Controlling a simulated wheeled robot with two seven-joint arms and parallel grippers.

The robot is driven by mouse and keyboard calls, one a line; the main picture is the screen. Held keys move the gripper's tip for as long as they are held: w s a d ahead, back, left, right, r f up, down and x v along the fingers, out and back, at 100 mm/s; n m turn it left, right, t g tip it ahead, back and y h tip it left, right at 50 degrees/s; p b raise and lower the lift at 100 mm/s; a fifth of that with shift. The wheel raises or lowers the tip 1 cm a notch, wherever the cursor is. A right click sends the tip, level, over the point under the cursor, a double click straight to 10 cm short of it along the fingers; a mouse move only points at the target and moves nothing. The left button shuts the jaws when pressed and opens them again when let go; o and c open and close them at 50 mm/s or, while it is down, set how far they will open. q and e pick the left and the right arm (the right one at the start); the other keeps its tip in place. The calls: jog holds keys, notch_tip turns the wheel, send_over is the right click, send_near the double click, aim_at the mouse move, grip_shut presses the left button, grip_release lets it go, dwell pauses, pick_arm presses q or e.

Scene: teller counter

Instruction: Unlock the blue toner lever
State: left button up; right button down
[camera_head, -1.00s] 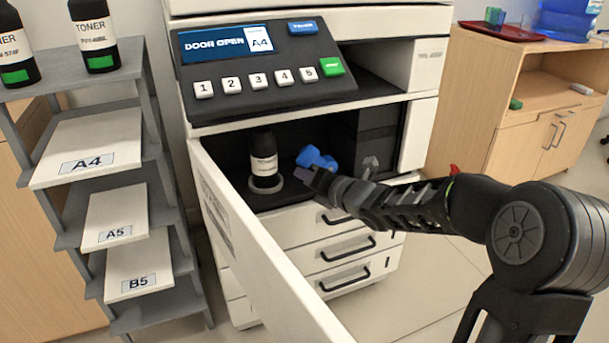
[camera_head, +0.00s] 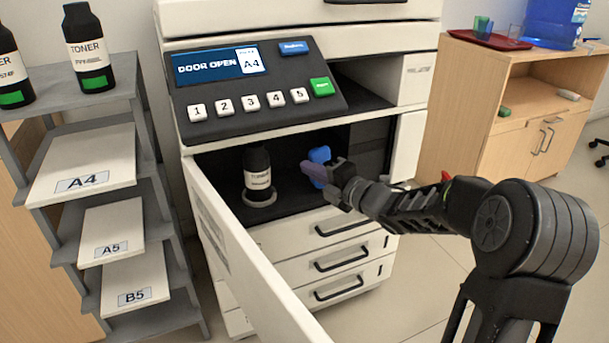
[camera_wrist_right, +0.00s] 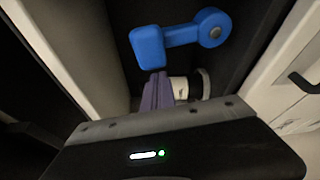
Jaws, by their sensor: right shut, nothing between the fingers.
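The blue toner lever (camera_head: 319,154) is inside the open printer bay, to the right of the toner bottle (camera_head: 257,172). In the right wrist view the lever shows a block-like handle (camera_wrist_right: 148,48) at left and a round pivot (camera_wrist_right: 214,28) at right. My right gripper (camera_head: 308,169) is shut and empty, with its purple-grey fingertips in front of the lever's lower part. In the wrist view the right fingertips (camera_wrist_right: 160,77) are just below the handle; I cannot tell whether they touch it. My left gripper is not in view.
The open white door (camera_head: 250,265) stands in front of the bay at left. The control panel (camera_head: 255,88) reads "DOOR OPEN" and overhangs the bay. A grey shelf (camera_head: 105,100) with toner bottles and paper stacks is at left. A wooden cabinet (camera_head: 500,100) is at right.

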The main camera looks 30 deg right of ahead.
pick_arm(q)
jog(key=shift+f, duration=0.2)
pick_arm(e)
jog(key=shift+d+r+m, duration=0.25)
jog(key=shift+d+m, duration=0.1)
jog(key=shift+d, duration=0.2)
jog(key=shift+d+r+m, duration=0.25)
jog(key=shift+d+m, duration=0.1)
jog(key=shift+d, duration=0.15)
jog(key=shift+d, duration=0.1)
